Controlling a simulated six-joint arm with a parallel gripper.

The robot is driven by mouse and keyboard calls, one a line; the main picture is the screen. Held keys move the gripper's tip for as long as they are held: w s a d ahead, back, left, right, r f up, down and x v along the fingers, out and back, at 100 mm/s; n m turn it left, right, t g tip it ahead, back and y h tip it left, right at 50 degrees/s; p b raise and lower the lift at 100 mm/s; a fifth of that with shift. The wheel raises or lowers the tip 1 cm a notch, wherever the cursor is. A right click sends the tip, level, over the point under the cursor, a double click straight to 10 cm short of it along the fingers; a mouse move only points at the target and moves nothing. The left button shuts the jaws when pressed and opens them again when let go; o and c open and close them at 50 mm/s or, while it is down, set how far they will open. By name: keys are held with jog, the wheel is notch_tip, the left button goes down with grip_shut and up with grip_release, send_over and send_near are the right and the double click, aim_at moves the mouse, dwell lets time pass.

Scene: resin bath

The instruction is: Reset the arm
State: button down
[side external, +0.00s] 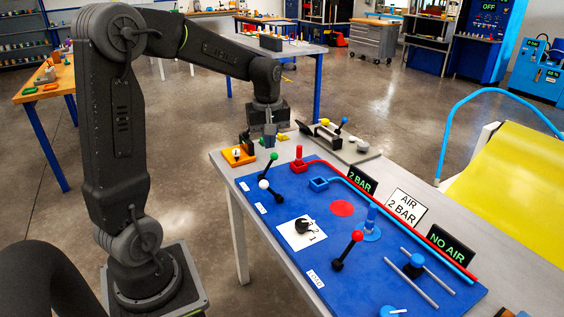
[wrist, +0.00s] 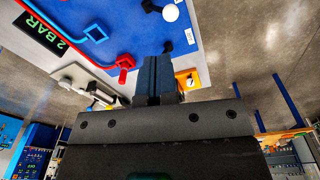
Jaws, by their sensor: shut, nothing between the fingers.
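My gripper (side external: 270,138) hangs from the end of my arm over the far left end of the work table, near the edge of the blue panel (side external: 330,262). Its fingers point down and are closed together, with nothing between them. In the wrist view the closed fingers of my gripper (wrist: 154,62) show in front of the panel edge, beside a small orange block (wrist: 187,79). The height of the fingertips above the table is hard to tell.
Signs (side external: 405,206) stand behind red and blue pipes. A grey fixture (side external: 352,152) sits right of my gripper.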

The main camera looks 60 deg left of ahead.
jog(key=s+d+r+m+t, duration=0.2)
jog(key=s+d+m, duration=0.5)
jog(key=d, duration=0.3)
jog(key=s+d+r+m+t, duration=0.2)
jog(key=s+d+m+t, duration=0.1)
jog(key=s+d+m, duration=0.4)
jog(key=d+m, duration=0.1)
jog(key=d, duration=0.1)
jog(key=shift+s+d+r+h, duration=0.3)
jog(key=shift+d+r+h, duration=0.05)
jog(key=shift+r+h, duration=0.05)
